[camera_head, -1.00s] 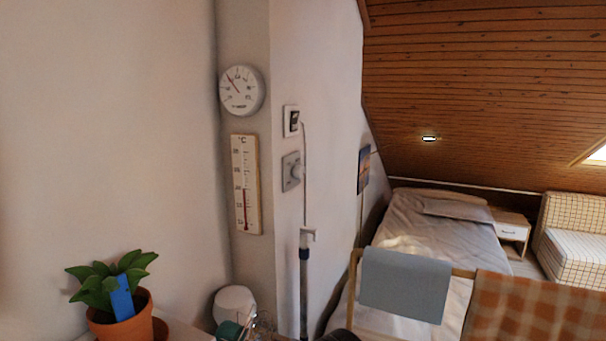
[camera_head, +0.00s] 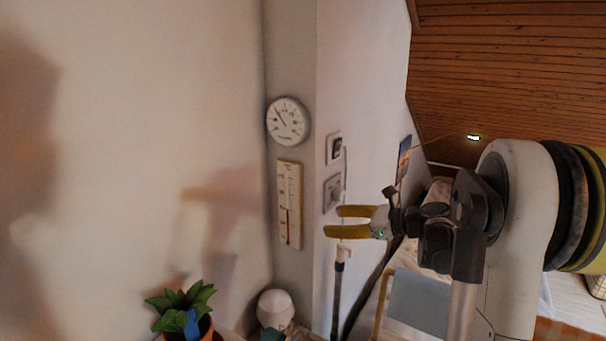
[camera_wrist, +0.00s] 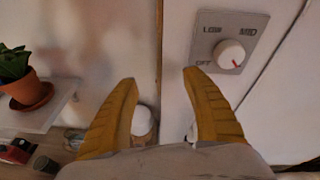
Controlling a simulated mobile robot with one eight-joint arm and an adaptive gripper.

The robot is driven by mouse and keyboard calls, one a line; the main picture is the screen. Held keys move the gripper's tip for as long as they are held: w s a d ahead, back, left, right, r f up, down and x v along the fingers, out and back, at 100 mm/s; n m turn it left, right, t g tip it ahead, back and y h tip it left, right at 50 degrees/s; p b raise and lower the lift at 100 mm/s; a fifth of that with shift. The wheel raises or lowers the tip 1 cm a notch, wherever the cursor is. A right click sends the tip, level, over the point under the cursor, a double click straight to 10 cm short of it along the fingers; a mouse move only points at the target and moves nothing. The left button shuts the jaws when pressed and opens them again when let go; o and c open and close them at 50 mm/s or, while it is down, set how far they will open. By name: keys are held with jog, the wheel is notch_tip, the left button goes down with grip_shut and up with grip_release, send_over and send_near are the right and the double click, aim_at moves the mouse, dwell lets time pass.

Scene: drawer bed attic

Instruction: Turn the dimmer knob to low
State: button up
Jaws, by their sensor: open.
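The red mark points to the lower right in the wrist view. In the head view the plate (camera_head: 328,191) is on the narrow white wall, below a switch. My gripper (camera_wrist: 158,82) is open and empty, with yellow fingers. In the wrist view the knob is beyond and to the right of the right fingertip, apart from it. In the head view my gripper (camera_head: 332,221) is just below the plate, its fingers pointing left.
A white switch (camera_head: 335,148) is above the plate. A round dial (camera_head: 288,121) and a thermometer (camera_head: 289,204) hang to the left. A pole (camera_head: 337,290) stands below. A potted plant (camera_head: 183,309) and a white rounded object (camera_head: 275,308) are lower left.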

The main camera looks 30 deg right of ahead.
aim_at(343, 194)
jog(key=s+d+r+m+t+p, duration=0.1)
jog(key=d+r+m+t+p, duration=0.3)
jog(key=d, duration=0.7)
jog(key=shift+m+g+y, duration=0.3)
jog(key=shift+m+g, duration=0.1)
jog(key=shift+m, duration=0.3)
jog(key=x, duration=0.7)
jog(key=f+x, duration=0.1)
jog(key=x, duration=0.2)
jog(key=shift+w+b, duration=0.3)
jog(key=shift+w, duration=0.05)
jog(key=c, duration=1.2)
